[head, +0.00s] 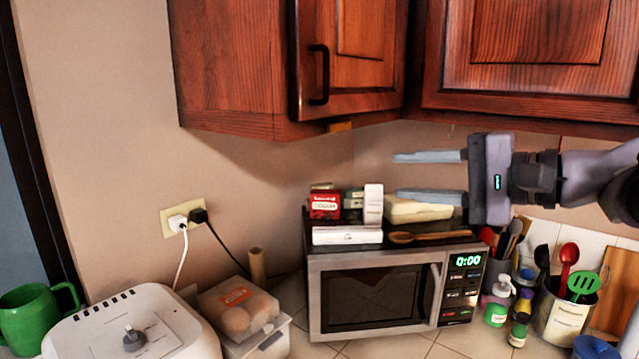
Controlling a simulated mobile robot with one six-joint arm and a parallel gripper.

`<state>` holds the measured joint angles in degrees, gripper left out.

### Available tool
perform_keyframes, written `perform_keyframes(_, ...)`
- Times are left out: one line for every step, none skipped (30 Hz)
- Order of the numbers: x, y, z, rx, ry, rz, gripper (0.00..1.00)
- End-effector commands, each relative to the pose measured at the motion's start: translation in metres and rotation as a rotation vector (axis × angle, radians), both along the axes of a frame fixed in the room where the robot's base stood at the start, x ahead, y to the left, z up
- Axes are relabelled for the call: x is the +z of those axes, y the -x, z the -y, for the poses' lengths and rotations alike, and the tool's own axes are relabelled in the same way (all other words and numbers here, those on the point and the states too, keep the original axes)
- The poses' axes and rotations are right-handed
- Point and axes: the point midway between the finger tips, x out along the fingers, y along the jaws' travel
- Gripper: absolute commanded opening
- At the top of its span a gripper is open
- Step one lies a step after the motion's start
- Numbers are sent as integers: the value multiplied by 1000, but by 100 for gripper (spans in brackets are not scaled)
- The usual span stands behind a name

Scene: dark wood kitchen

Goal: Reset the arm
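My gripper (432,176) is at the upper right of the head view, with its arm coming in from the right edge. Its two fingers point left and are spread apart, with nothing between them. It is in front of the wall, below the wooden cabinets and above the right part of the microwave (380,298). The fingers appear apart from the items on the microwave, though the exact depth cannot be told.
Boxes, including a red one (324,204), and a wooden spoon (430,236) lie on the microwave. Wooden cabinets (535,60) hang overhead. A utensil holder (562,318) stands right.

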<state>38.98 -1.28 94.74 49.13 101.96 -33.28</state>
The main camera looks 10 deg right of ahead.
Motion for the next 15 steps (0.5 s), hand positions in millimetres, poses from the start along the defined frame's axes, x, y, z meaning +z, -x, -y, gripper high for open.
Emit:
perform_keyframes(-30, 13, -30, 21, 67, -70, 37)
perform_keyframes(-52, 23, -46, 27, 118, -120, 37)
perform_keyframes(-82, 39, -65, 37, 195, -183, 37)
perform_keyframes(-103, 53, -77, 43, 253, -225, 37)
perform_keyframes(-126, 67, -87, 47, 318, -262, 37)
perform_keyframes(-155, 88, -97, 55, 407, -303, 37)
perform_keyframes(-177, 104, -103, 59, 476, -327, 37)
perform_keyframes(-198, 120, -106, 63, 546, -344, 37)
perform_keyframes(-223, 140, -107, 68, 638, -356, 37)
perform_keyframes(-241, 154, -106, 70, 706, -358, 37)
perform_keyframes(-257, 166, -105, 73, 769, -354, 37)
perform_keyframes(-275, 180, -101, 76, 845, -343, 37)
perform_keyframes(-287, 188, -98, 79, 897, -331, 37)
perform_keyframes(-296, 195, -95, 80, 941, -316, 37)
perform_keyframes(-306, 202, -92, 82, 989, -298, 37)
